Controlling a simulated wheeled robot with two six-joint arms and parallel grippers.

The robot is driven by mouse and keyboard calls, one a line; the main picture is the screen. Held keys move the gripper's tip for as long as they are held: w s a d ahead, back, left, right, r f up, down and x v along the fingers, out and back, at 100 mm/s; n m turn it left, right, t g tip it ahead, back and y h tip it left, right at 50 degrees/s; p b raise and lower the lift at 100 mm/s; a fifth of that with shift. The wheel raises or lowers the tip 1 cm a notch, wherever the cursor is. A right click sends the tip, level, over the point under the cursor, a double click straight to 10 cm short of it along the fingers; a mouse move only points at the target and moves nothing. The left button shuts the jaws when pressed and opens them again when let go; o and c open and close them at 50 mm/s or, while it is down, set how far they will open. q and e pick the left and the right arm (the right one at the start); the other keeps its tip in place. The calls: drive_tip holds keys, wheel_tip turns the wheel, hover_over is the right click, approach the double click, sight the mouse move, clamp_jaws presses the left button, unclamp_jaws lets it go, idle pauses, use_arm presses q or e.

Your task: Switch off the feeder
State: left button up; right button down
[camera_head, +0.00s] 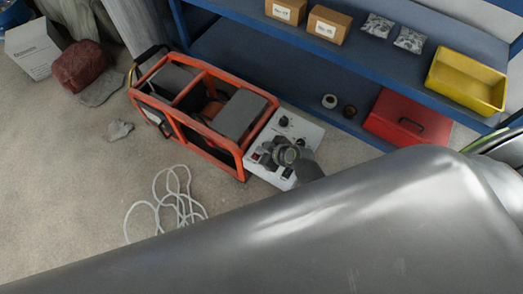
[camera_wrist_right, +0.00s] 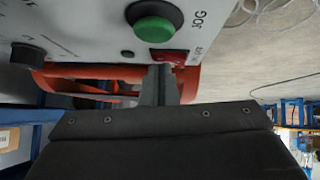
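A light grey control panel (camera_head: 307,134) is fixed at the right end of a machine in an orange frame (camera_head: 180,124). In the right wrist view the panel (camera_wrist_right: 85,20) carries a green button (camera_wrist_right: 153,28) marked JOG and a red switch (camera_wrist_right: 167,57). The small lettering beside the switch is unreadable. My right gripper (camera_head: 287,156) is over the panel in the head view and covers part of it. In the wrist view its fingers (camera_wrist_right: 160,72) are together, empty, with their tips at the red switch; contact is unclear. My left gripper is not in view.
A blue shelf (camera_head: 235,55) stands behind the machine with boxes, a yellow bin (camera_head: 466,80) and a red case (camera_head: 405,120). A white cable (camera_head: 175,205) lies on the floor in front. A dark red bag (camera_head: 82,67) lies at the left. My right arm hides the lower right.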

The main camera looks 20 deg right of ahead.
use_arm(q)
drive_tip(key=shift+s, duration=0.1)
use_arm(e)
drive_tip(key=shift+s+a, duration=0.55)
drive_tip(key=shift+a, duration=0.15)
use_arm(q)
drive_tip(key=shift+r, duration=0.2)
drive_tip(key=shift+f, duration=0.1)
